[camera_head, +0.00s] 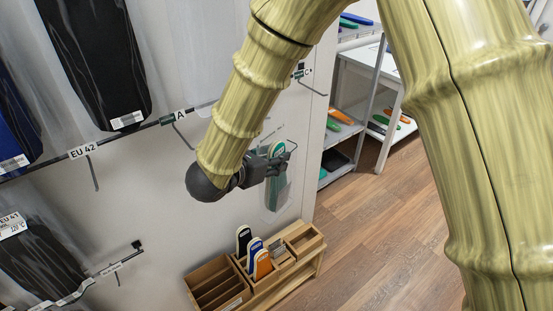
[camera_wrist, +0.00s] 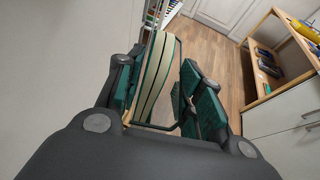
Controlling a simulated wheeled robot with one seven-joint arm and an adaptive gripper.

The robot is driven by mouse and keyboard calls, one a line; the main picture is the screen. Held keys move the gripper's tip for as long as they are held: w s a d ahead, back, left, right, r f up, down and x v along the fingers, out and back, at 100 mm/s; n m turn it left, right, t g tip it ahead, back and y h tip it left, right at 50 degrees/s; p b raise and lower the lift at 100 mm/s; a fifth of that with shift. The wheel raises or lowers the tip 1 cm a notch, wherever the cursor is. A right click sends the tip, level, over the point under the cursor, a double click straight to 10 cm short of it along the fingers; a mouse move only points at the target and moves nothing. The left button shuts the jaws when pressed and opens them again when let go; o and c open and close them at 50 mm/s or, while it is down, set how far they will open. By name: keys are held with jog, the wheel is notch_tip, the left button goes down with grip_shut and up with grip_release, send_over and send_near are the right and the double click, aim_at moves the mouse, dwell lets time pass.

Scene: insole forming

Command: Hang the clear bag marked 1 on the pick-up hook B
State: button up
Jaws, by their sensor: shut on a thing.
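The clear bag (camera_head: 275,195) holds green and cream insoles and hangs upright in front of the white wall panel. Its number cannot be read. My gripper (camera_head: 279,165) is shut on the upper part of the bag. In the wrist view, the insoles of the bag (camera_wrist: 157,75) show between the dark green fingers (camera_wrist: 165,100). A thin wire hook (camera_head: 292,147) shows right beside the bag's top, between hooks A (camera_head: 179,117) and C (camera_head: 301,73). Its letter is not readable behind my arm. I cannot tell whether the bag's top is on the wire.
A wooden organiser (camera_head: 290,250) with insoles stands below the bag. Black insoles (camera_head: 97,55) hang on the rail at left. A shelf rack (camera_head: 343,140) with coloured insoles is at right. The wooden floor (camera_head: 370,215) is clear.

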jog(key=shift+w+a+p, duration=0.45)
jog(key=shift+w+a, duration=0.15)
jog(key=shift+w, duration=0.2)
jog(key=shift+w+a+f+b, duration=0.25)
jog(key=shift+f+b, duration=0.1)
jog(key=shift+b, duration=0.1)
jog(key=shift+w+a+f+b, duration=0.2)
jog(key=shift+w+b, duration=0.15)
jog(key=shift+b, duration=0.3)
